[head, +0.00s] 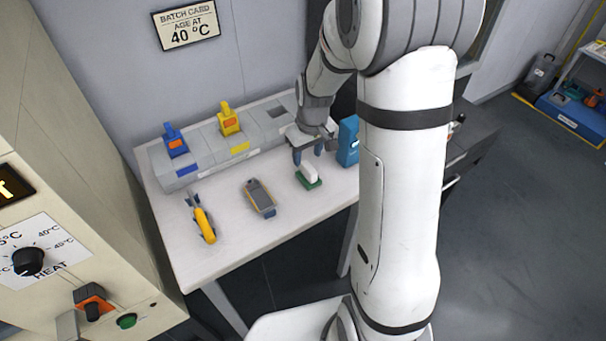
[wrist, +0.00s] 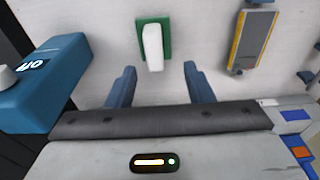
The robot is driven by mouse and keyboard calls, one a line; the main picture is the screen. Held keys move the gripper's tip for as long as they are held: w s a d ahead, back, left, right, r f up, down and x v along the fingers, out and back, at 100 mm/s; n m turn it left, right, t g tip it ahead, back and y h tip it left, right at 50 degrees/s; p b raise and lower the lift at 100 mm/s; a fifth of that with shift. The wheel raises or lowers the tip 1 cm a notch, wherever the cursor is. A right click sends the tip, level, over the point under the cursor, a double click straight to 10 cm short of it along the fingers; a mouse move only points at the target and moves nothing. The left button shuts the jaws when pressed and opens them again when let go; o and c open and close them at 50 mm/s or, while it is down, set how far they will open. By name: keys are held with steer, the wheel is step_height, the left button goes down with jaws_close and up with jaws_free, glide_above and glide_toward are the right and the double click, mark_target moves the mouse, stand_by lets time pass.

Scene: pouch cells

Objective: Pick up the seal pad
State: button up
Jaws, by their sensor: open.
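The seal pad, a green base with a white block-like handle (head: 309,176), lies on the white table near its front edge. In the wrist view the seal pad (wrist: 153,47) is just beyond my fingertips, roughly between their lines. My gripper (head: 308,156) is open and empty, behind the pad in the head view and apart from it.
A blue box (head: 348,142) stands right of my gripper. Left of the pad lie a grey-and-yellow handheld device (head: 260,197) and a yellow tool (head: 204,223). A grey rack (head: 203,147) with blue and yellow items runs along the back. Bare table (head: 230,245) lies in front.

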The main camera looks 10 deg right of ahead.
mark_target(309, 168)
steer(key=f, duration=0.4)
steer(key=f+p, duration=0.1)
steer(key=f, duration=0.2)
steer(key=shift+w+d+f, duration=0.1)
steer(key=shift+w+d, duration=0.1)
steer(key=shift+d, duration=0.05)
steer(key=shift+c, duration=0.6)
jaws_close()
